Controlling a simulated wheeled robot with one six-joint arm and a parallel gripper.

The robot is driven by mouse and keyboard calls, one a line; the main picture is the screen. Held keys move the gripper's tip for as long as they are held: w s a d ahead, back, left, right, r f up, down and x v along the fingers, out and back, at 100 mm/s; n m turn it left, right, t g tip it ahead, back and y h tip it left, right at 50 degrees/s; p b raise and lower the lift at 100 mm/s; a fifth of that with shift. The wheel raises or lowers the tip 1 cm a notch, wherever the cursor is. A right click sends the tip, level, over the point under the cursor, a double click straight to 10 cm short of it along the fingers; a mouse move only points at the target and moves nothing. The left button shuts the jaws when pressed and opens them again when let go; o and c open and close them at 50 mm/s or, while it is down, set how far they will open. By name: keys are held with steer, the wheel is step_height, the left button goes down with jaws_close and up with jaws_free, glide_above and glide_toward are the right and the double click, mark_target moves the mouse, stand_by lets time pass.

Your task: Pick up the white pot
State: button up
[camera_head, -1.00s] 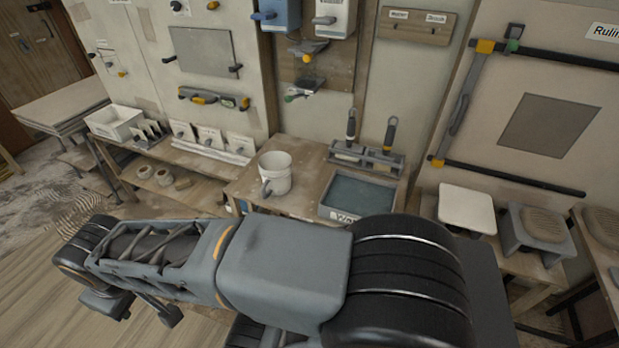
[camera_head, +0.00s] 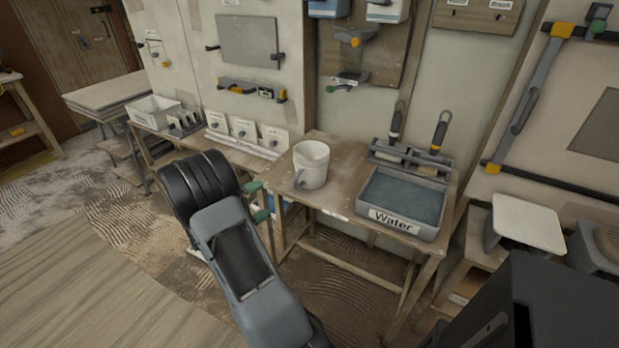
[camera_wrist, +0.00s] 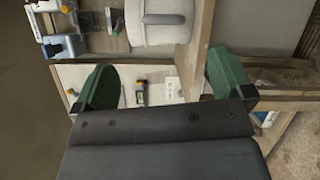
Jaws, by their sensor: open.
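The white pot (camera_head: 312,160) stands upright on a small wooden table, its handle toward the lower left in the head view. My gripper (camera_head: 256,201) is left of the pot and apart from it, at the table's left edge. Its two green fingertips are spread with nothing between them. In the wrist view my gripper (camera_wrist: 168,82) is also open, and the white pot (camera_wrist: 160,32) shows at the top, beyond the fingertips and partly cut off by the frame.
A grey water tray (camera_head: 400,205) sits right of the pot, with a rack holding two handled tools (camera_head: 410,155) behind it. Left of the table, a lower shelf carries several white cards (camera_head: 245,133) and a white bin (camera_head: 155,112). A tool-hung wall stands behind.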

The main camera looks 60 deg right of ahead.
steer(key=h, duration=0.1)
glide_toward(299, 187)
steer(key=s+d+r, duration=0.1)
steer(key=d+r, duration=0.2)
steer(key=d, duration=0.1)
steer(key=shift+p+x, duration=0.6)
steer(key=shift+x, duration=1.75)
steer(key=shift+s+d, duration=0.35)
steer(key=shift+s, duration=0.05)
steer(key=shift+a, duration=0.1)
steer(key=shift+c, duration=0.7)
steer(key=shift+s, duration=0.1)
steer(key=c, duration=0.4)
steer(key=shift+r, duration=0.15)
steer(key=c, duration=0.4)
